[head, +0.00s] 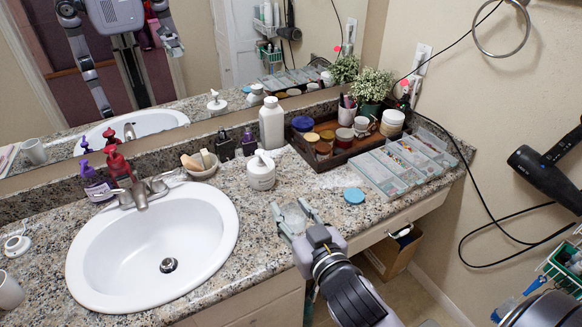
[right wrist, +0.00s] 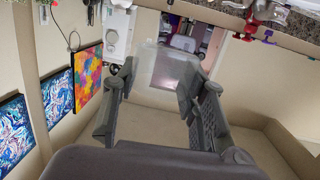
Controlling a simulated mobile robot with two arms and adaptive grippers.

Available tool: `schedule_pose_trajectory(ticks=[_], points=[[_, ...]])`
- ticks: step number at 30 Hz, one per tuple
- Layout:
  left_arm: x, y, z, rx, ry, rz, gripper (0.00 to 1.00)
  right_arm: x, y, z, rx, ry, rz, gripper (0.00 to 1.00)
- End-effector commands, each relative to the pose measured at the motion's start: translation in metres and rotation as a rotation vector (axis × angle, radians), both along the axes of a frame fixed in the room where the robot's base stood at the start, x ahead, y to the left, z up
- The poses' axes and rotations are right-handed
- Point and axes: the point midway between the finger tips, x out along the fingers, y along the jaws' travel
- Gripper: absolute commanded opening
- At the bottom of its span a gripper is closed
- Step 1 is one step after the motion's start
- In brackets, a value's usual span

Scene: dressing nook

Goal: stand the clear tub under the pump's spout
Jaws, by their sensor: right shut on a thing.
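My right gripper (head: 296,217) is shut on the clear tub (head: 294,216), a small see-through container, at the counter's front edge in the head view. In the right wrist view the tub (right wrist: 165,68) sits between the two fingers (right wrist: 160,88). A white pump bottle (head: 261,173) stands on the counter behind and left of the tub, apart from it. Its spout (head: 263,156) is on top, with no tub beneath it. A red-topped pump (head: 118,166) and a purple pump bottle (head: 96,186) stand behind the sink. My left gripper is not directly in view.
The white sink (head: 215,235) lies to the left. A blue lid (head: 354,195) lies right of the tub. A clear compartment case (head: 377,175) and a wooden tray (head: 318,157) of jars stand behind it. Bare granite counter (head: 250,215) lies between sink and tub.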

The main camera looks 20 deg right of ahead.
Motion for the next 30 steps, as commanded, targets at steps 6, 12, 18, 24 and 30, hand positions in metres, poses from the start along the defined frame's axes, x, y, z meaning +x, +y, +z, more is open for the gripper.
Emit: schedule_pose_trajectory(ticks=[6, 12, 18, 24, 30], points=[[0.000, 0.000, 0.000, 0.000, 0.000, 0.000, 0.40, 0.050, -0.041, -0.015, -0.005, -0.004, -0.071, 0.18], [0.000, 0.000, 0.000, 0.000, 0.000, 0.000, 0.40, 0.110, -0.112, -0.019, -0.001, -0.004, -0.191, 0.18], [0.000, 0.000, 0.000, 0.000, 0.000, 0.000, 0.40, 0.145, -0.167, -0.014, -0.001, -0.001, -0.281, 0.18], [0.000, 0.000, 0.000, 0.000, 0.000, 0.000, 0.40, 0.154, -0.185, -0.011, 0.001, 0.000, -0.312, 0.18], [0.000, 0.000, 0.000, 0.000, 0.000, 0.000, 0.40, 0.154, -0.185, -0.012, 0.001, 0.001, -0.312, 0.18]])
